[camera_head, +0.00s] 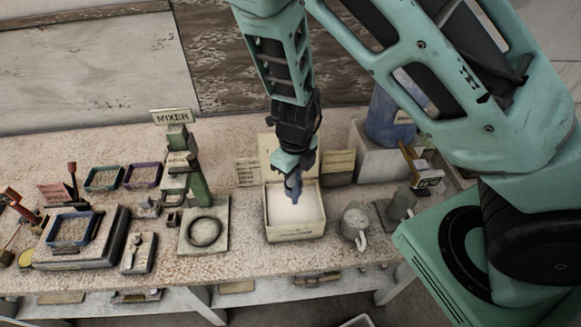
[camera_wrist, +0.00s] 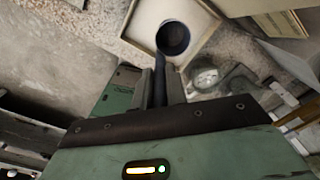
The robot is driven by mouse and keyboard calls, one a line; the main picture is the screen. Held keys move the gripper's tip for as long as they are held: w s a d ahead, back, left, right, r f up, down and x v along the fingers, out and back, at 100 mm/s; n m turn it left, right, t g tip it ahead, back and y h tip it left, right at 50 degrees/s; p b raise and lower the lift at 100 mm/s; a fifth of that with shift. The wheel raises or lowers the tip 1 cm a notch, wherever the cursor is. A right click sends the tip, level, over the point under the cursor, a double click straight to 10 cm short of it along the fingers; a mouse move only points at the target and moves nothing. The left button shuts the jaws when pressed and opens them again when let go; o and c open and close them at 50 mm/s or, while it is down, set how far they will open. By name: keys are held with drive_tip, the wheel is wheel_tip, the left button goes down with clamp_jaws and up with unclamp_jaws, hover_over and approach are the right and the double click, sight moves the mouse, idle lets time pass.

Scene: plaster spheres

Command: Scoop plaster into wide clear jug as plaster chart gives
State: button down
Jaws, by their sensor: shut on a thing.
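My gripper (camera_head: 292,172) is shut on the handle of a dark blue scoop (camera_head: 293,188), pointing down over the open plaster box (camera_head: 296,234). The wrist view shows the scoop's round cup (camera_wrist: 173,38) over the white plaster; its inside looks dark, and I cannot tell whether it holds any. A greyish see-through jug (camera_head: 354,221) with a handle stands just right of the box and also shows in the wrist view (camera_wrist: 204,76). Small cards (camera_head: 338,166) stand behind the box; their writing is too small to read, so I cannot tell which is the chart.
The mixer stand (camera_head: 188,170) with a ring on its base is left of the box. A scale-like block (camera_head: 75,255) with a blue tray (camera_head: 70,229) is farther left. A blue bucket (camera_head: 388,118) on a pale block stands back right. A grey vessel (camera_head: 402,203) stands right of the jug.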

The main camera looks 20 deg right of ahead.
drive_tip(key=b, duration=0.5)
hover_over(294, 202)
drive_tip(key=shift+w+d+f, duration=0.1)
drive_tip(key=shift+w+f, duration=0.1)
drive_tip(key=shift+f, duration=1)
drive_tip(key=shift+w+d+f, duration=0.1)
drive_tip(key=shift+w+f, duration=0.05)
drive_tip(key=shift+f, duration=1)
wheel_tip(294, 202, down, 7)
drive_tip(key=b, duration=0.5)
drive_tip(key=shift+r, duration=0.15)
wheel_tip(294, 202, up, 10)
drive_tip(key=p, duration=1)
drive_tip(key=shift+p, duration=0.35)
